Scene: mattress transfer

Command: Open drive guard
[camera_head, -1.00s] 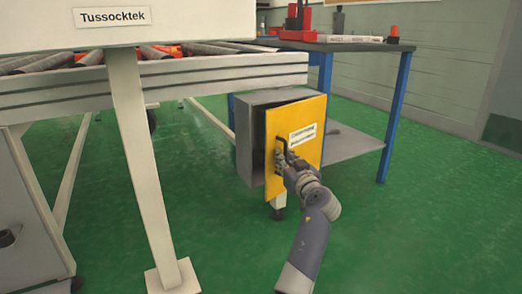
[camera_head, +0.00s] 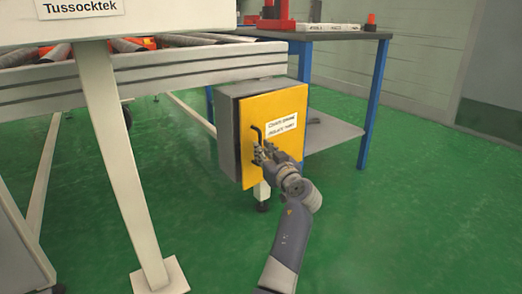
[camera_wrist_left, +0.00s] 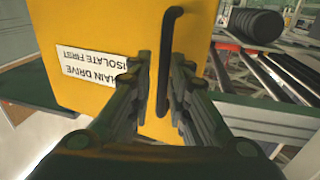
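The drive guard is a yellow door panel (camera_head: 285,155) on the front of a grey box under the conveyor, with a white label and a black bar handle (camera_head: 256,132). A dark gap shows along its left edge, so it looks slightly ajar. My left gripper (camera_head: 263,154) is at the lower part of the handle. In the left wrist view, the fingers of my left gripper (camera_wrist_left: 161,85) stand on either side of the black handle (camera_wrist_left: 171,50). Yellow panel shows between fingers and handle, so they look apart from it. My right gripper is not in view.
The conveyor frame (camera_head: 190,66) with rollers runs above the box, and its pale leg (camera_head: 125,160) stands at left. A blue-legged table (camera_head: 373,105) with a lower shelf stands behind the box. Green floor (camera_head: 420,220) is free at the right.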

